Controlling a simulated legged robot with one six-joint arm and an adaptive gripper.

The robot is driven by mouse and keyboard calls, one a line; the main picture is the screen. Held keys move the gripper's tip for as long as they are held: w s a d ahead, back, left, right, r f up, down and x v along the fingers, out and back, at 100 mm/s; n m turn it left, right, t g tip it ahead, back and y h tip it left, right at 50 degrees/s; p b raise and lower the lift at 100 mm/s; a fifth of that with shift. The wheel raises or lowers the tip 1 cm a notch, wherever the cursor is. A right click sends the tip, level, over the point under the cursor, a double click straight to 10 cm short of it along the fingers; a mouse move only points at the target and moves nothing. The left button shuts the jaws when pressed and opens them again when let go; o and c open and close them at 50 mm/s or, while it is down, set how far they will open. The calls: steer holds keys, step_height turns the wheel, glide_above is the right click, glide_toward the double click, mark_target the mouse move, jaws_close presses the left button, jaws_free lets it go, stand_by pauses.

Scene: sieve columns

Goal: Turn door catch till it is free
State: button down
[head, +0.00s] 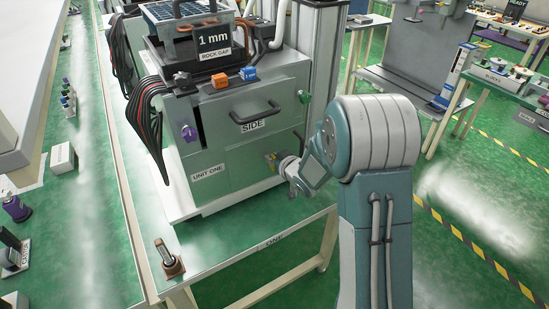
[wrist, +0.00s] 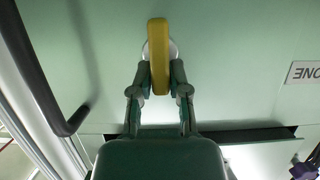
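The door catch is a yellow upright bar on a pale round base, and it shows in the wrist view (wrist: 160,50) on a pale green panel. In the head view a small yellow bit of it (head: 271,156) shows low on the cabinet's right side. My gripper (wrist: 160,78) has one finger on each side of the catch's lower part, and the fingertips appear to touch its sides. In the head view my gripper (head: 279,163) is at the cabinet front, partly hidden by my wrist. The catch stands in line with the fingers in the wrist view.
A dark handle (head: 255,115) sits above the catch area, on the panel marked SIDE. A purple knob (head: 189,133) is at the cabinet's left. Cables (head: 150,110) hang at the left. A small device (head: 168,262) stands on the bench's front corner. The bench front is mostly clear.

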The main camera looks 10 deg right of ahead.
steer(key=shift+a, duration=0.1)
steer(key=c, duration=1.2)
jaws_free()
steer(key=shift+a, duration=0.1)
jaws_close()
steer(key=o, duration=0.6)
jaws_free()
